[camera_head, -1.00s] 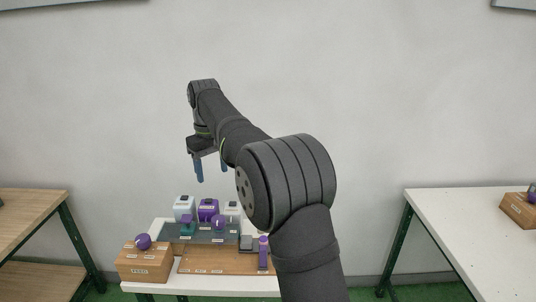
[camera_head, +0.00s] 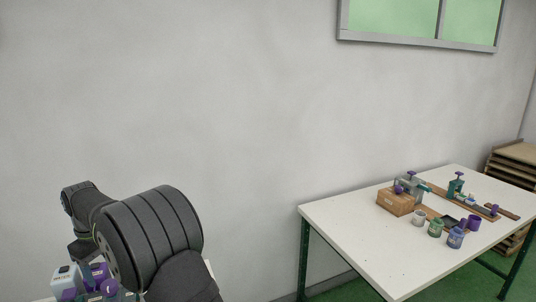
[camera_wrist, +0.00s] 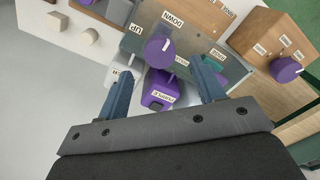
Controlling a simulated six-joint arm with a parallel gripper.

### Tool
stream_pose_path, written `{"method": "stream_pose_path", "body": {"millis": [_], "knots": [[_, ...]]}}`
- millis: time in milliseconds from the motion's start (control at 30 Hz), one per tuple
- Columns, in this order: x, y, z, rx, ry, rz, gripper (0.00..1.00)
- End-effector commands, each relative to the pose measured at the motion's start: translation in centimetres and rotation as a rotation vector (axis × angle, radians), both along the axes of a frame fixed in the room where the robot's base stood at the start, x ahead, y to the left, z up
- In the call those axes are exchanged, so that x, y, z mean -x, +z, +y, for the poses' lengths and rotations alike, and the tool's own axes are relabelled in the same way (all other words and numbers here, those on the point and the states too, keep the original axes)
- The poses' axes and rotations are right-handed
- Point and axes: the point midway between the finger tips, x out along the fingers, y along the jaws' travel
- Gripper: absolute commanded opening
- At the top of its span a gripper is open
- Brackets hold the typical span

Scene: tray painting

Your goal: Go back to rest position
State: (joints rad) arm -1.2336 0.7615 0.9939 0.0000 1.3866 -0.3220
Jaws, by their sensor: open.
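My gripper (camera_wrist: 162,70) is open, with its two blue fingers apart and nothing between the tips. In the wrist view it is over the workbench, with a purple block (camera_wrist: 158,98) and a purple knob (camera_wrist: 160,52) showing between and beyond the fingers. The knob sits on a grey panel (camera_wrist: 195,45) with "UP" and "DOWN" labels. In the head view my arm is at the lower left and its large joint hides most of the gripper. Whether the fingers touch anything cannot be told.
A white block (camera_wrist: 118,78) and a teal part (camera_wrist: 215,62) are close to the fingers. A wooden box (camera_wrist: 262,35) with a purple knob (camera_wrist: 285,69) is at the upper right. A white table (camera_head: 350,228) with jars and a cardboard-coloured box (camera_head: 396,201) stands at the right.

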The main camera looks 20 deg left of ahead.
Motion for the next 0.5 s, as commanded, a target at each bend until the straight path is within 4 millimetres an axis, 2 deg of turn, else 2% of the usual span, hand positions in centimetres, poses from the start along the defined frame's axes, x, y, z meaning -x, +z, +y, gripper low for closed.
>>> {"method": "stream_pose_path", "body": {"millis": [33,200,500], "knots": [[0.0,-1.0,-0.1,0.002,0.000,0.001,0.62],[0.0,-3.6,0.0,0.002,0.000,0.001,0.62],[0.0,-5.2,0.0,-0.001,0.000,0.000,0.62]]}}
